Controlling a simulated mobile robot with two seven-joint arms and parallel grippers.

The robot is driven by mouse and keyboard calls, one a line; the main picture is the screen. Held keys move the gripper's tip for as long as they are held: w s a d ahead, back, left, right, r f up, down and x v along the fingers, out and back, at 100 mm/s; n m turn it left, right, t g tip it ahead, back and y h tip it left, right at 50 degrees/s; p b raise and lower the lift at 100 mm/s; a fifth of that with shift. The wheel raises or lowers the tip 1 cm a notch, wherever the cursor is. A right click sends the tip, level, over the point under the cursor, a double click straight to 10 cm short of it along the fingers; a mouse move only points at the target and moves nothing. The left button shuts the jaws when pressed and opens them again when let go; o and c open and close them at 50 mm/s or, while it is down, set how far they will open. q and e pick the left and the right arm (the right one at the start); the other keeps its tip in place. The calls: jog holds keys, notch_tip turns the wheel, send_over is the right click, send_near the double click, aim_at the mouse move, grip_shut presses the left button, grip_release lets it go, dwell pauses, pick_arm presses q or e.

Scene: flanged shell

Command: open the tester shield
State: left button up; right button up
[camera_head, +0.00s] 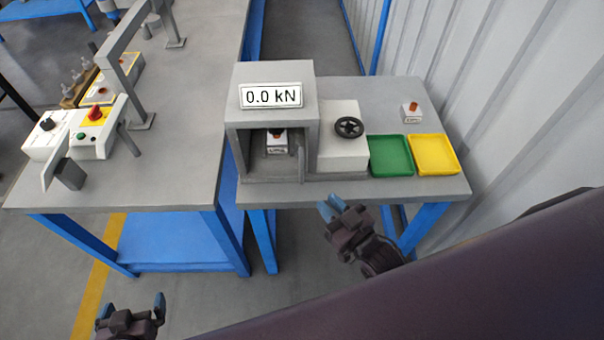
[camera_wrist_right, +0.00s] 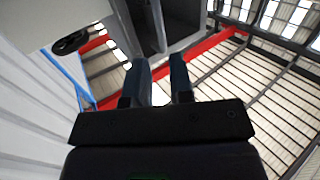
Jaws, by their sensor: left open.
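The tester (camera_head: 274,88) is a grey box on the right-hand table, with a display reading "0.0 kN". Its front recess shows a small white block with a dark top (camera_head: 277,142). A vertical grey handle bar (camera_head: 301,160) stands at the right of the recess; a clear shield panel cannot be made out. My right gripper (camera_head: 328,207) is in front of the table edge, below and right of the handle, apart from it. Its fingers (camera_wrist_right: 160,82) are parted and empty in the right wrist view. My left gripper (camera_head: 132,306) is open and empty, low at the left over the floor.
A white unit with a black handwheel (camera_head: 349,127) adjoins the tester. Green (camera_head: 391,156) and yellow (camera_head: 436,155) trays and a small white block with an orange top (camera_head: 412,112) lie to the right. A bench (camera_head: 190,120) with control boxes stands left. A corrugated wall (camera_head: 520,110) bounds the right.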

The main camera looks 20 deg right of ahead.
aim_at(303, 175)
jog(key=x, duration=1.1)
jog(key=shift+d+r, duration=0.1)
jog(key=shift+r, duration=0.1)
grip_shut()
